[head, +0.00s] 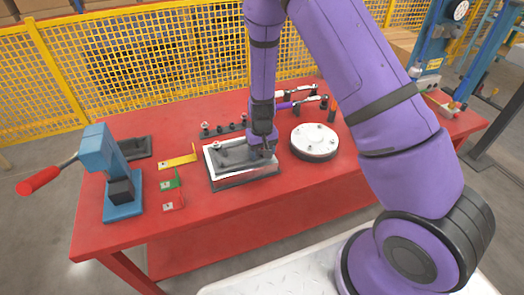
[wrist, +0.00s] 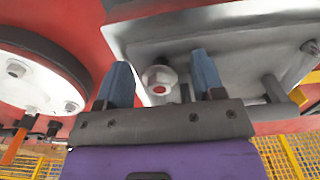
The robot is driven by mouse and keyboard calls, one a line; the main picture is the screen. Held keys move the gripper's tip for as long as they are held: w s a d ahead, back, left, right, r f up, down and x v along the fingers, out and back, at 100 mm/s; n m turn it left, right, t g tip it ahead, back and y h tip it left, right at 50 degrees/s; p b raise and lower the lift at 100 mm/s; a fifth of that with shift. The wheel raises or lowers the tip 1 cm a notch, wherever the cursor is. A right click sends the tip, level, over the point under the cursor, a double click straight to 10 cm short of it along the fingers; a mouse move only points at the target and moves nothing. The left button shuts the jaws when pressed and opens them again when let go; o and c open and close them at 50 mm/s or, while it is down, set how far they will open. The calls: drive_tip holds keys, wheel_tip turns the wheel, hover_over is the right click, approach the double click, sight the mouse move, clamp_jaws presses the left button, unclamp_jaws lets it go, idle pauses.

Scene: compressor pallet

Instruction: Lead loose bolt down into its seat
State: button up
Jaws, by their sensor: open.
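The loose bolt (wrist: 159,79) shows in the wrist view as a hex head with a flange and a red spot, close to the underside-angled face of a grey metal plate (wrist: 215,30). My gripper (wrist: 160,66) is open, with one blue fingertip on each side of the bolt and visible gaps between. In the head view my gripper (head: 266,148) is low over the right end of the grey plate with its pale rim (head: 246,180); the bolt there is hidden or too small to tell. The bolt's seat is not clearly visible.
A round pale flange (head: 314,140) with bolts stands right of the plate on the red table (head: 170,235). A blue press (head: 120,180) with a red handle stands left. Yellow, green and red brackets (head: 176,162) lie between. Tools and sockets (head: 222,129) lie behind. The front table strip is clear.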

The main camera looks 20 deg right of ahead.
wheel_tip(320, 180, up, 11)
drive_tip(key=shift+f, duration=0.1)
idle(0.4)
idle(0.4)
drive_tip(key=s+d+r+t, duration=0.1)
drive_tip(key=s+r, duration=0.2)
drive_tip(key=r, duration=0.5)
drive_tip(key=s+d+r+t+y, duration=0.1)
drive_tip(key=s+r, duration=0.3)
drive_tip(key=r, duration=0.3)
drive_tip(key=s+d+r, duration=0.1)
drive_tip(key=s+r, duration=0.2)
drive_tip(key=r, duration=0.5)
drive_tip(key=s+d+r+t, duration=0.1)
drive_tip(key=s+r, duration=0.2)
drive_tip(key=s, duration=0.3)
drive_tip(key=s+d+r+t, duration=0.1)
drive_tip(key=s+r, duration=0.2)
drive_tip(key=s, duration=0.4)
drive_tip(key=s+d+r+t+h, duration=0.1)
drive_tip(key=s+d+r, duration=0.1)
drive_tip(key=s, duration=0.4)
drive_tip(key=shift+v, duration=0.85)
drive_tip(key=shift+w+r, duration=0.1)
drive_tip(key=shift+w, duration=0.1)
drive_tip(key=shift+c, duration=0.3)
